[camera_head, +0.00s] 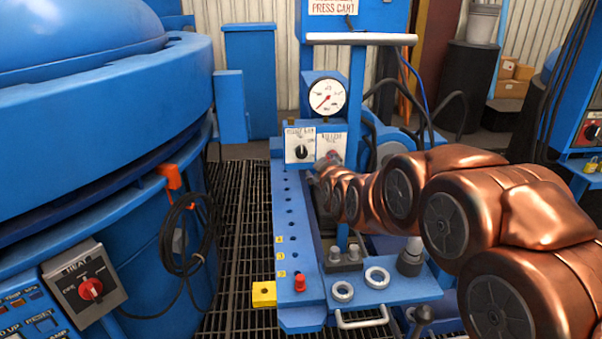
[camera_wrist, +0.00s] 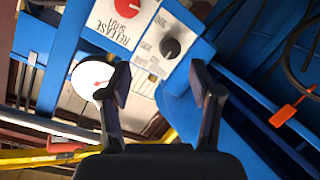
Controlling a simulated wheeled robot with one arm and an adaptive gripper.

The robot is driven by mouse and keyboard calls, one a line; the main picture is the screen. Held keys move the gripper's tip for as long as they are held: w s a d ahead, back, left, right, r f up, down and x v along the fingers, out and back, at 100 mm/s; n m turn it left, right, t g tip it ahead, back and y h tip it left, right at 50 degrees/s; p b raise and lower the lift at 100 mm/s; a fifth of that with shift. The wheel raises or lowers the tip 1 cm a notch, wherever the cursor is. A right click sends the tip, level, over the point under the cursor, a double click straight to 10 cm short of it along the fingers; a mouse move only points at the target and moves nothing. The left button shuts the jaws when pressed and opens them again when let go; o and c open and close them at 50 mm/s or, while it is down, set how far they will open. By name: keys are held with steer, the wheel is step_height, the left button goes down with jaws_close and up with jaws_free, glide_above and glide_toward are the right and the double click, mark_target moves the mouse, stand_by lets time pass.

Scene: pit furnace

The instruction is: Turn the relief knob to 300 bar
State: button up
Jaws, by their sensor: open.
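The black relief knob (camera_head: 301,151) sits on a white plate on the blue press cart, below a round gauge (camera_head: 327,96). The gauge's red needle points to the lower left. In the wrist view the knob (camera_wrist: 170,47) shows beyond my fingertips and between them in the picture, apart from both. My gripper (camera_wrist: 160,75) is open and empty. In the head view my copper arm reaches to the panel and hides the gripper. A red release knob (camera_wrist: 127,7) is beside the relief knob, partly cut off at the top edge.
The gauge is partly behind a finger in the wrist view. The cart's upright and top handle (camera_head: 362,39) rise behind the panel. A large blue furnace (camera_head: 100,110) stands at left. Black hoses (camera_head: 440,100) hang at right.

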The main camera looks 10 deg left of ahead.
mark_target(301, 154)
steer(key=shift+w+a+f+n+t+y+b, duration=0.15)
steer(key=shift+w+a+f+n+t+b, duration=0.25)
steer(key=shift+w+a+b, duration=1)
steer(key=shift+w+a+f+n+t+y+b, duration=0.2)
steer(key=shift+w+a+t, duration=0.6)
steer(key=shift+w, duration=1.4)
steer(key=shift+w+a+f+n+t+y+b, duration=0.1)
steer(key=shift+w+a+f+t+b, duration=0.25)
steer(key=shift+w+a+b, duration=0.9)
steer(key=shift+w+a+p, duration=0.15)
steer(key=shift+w+p, duration=0.25)
steer(key=shift+w, duration=0.2)
steer(key=c, duration=1.2)
